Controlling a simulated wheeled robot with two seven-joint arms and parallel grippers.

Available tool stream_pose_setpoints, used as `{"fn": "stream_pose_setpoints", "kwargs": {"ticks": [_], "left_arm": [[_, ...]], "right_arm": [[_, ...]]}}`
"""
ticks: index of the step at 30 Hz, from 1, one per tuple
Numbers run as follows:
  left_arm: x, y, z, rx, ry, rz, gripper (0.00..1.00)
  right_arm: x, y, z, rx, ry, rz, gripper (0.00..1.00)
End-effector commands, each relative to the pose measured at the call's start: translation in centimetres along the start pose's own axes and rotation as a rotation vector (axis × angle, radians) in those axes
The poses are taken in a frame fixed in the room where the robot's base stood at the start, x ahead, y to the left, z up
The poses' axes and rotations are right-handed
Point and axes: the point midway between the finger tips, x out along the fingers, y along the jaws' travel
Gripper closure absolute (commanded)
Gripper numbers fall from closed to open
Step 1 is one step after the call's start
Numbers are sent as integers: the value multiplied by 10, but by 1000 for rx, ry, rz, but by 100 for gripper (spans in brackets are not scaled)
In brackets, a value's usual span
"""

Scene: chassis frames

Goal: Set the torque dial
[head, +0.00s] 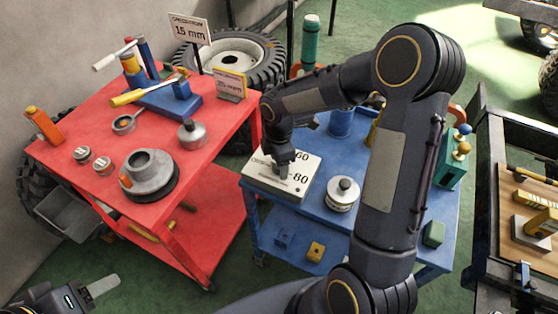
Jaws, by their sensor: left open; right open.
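The torque dial box (262,181) is a pale block with the black numbers 60 and 80 on its top, at the left end of the blue table. My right gripper (283,170) is over its top face, pointing down, and hides the middle of the box, so the knob and its setting are hidden. I cannot tell whether the fingers touch it. My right gripper is open, though its fingers are small and dark here. My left gripper (98,287) is open and empty at the bottom left, low and away from both tables.
A silver knobbed cylinder (343,194) stands right of the box on the blue table (318,223). My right arm covers much of that table. The red table (75,128) holds a grey flanged part (150,171), a blue tool stand (165,103) and a "15 mm" sign (189,29).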

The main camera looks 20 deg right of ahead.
Motion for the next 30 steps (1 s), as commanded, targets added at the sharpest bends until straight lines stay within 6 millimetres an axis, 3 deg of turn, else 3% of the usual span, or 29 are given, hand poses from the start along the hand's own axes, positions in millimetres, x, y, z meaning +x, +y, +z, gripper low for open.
{"fn": "stream_pose_setpoints", "kwargs": {"ticks": [15, 30], "left_arm": [[0, 0, 0, 0, 0, 0, 45], [0, 0, 0, 0, 0, 0, 45]], "right_arm": [[-72, 1, 0, -1, 0, 4, 42], [-77, 0, 0, -1, 0, 1, 42]]}}
